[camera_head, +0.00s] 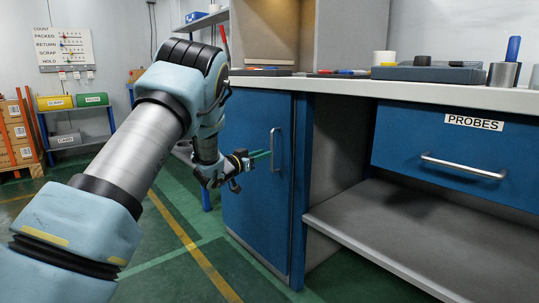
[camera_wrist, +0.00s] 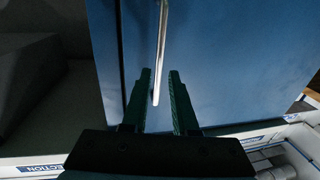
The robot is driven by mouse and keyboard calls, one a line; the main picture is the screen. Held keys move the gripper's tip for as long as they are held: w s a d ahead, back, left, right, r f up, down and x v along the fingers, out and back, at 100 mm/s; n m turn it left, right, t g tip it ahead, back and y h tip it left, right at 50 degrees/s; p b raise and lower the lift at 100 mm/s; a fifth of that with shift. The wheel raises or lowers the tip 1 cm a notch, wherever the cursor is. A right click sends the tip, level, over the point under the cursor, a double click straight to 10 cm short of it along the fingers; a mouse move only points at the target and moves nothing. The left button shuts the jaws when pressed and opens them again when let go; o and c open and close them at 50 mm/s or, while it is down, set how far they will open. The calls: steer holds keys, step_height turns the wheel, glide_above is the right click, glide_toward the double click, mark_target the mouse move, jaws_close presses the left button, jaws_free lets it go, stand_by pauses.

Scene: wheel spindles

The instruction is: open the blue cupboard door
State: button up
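The blue cupboard door (camera_head: 246,205) is under the left end of the workbench in the head view and looks shut. Its upright silver bar handle (camera_head: 275,150) is near the door's right edge. My gripper (camera_head: 265,154) is at the handle, with its green fingers pointing at it. In the wrist view the fingers of my gripper (camera_wrist: 160,76) are open, and the handle (camera_wrist: 161,45) runs down between them. A gap shows on each side of the bar. I cannot tell how deep the bar sits between the fingers. The blue door (camera_wrist: 225,65) fills much of this view.
The worktop (camera_head: 350,88) overhangs the door and carries tools, a grey case and a metal cup. To the right are an open shelf (camera_head: 375,225) and a blue drawer labelled PROBES (camera_head: 455,150). The green floor before the door is clear. Racks with bins stand far left.

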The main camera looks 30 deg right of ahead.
mark_target(272, 168)
steer(key=shift+b+x, duration=0.4)
steer(key=shift+x, duration=2.35)
steer(key=shift+s, duration=0.1)
steer(key=shift+c, duration=0.4)
jaws_close()
